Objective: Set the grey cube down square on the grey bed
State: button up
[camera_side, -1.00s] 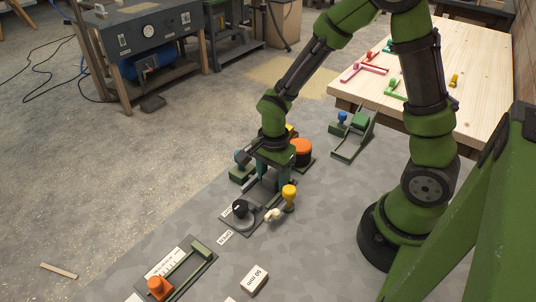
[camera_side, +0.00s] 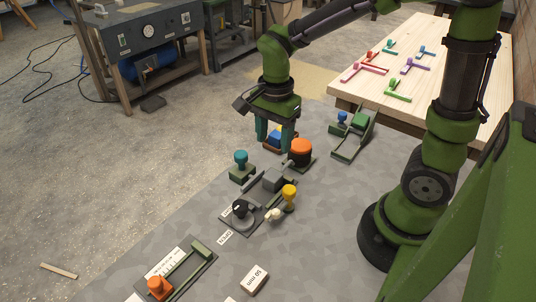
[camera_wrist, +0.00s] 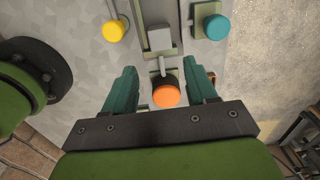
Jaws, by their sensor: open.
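The grey cube (camera_side: 273,178) sits on a dark fixture in the middle of the mat, between the yellow knob and the teal knob. In the wrist view the cube (camera_wrist: 159,39) is at the top middle, looking roughly in line with the strip under it. The grey bed is mostly hidden beneath the cube; I cannot tell if the cube is exactly square on it. My gripper (camera_side: 275,143) is open and empty, raised behind the cube and apart from it. Its two teal fingers (camera_wrist: 163,80) show with a gap between them in the wrist view.
An orange-topped knob (camera_side: 300,148) stands just behind the cube. A teal knob (camera_side: 241,158) is at left, a yellow knob (camera_side: 289,194) at front right, and a black dial (camera_side: 240,209) in front. A blue part (camera_side: 275,138) shows between my fingers, farther back.

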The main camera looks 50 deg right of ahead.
jog(key=s+r+n+t+y, duration=0.2)
jog(key=s+r+n+t, duration=0.5)
jog(key=r+n, duration=0.3)
jog(key=n, duration=0.3)
jog(key=shift+s+a+r+n, duration=0.2)
jog(key=shift+s+r+n, duration=0.05)
jog(key=shift+s+n, duration=0.1)
dwell(0.4)
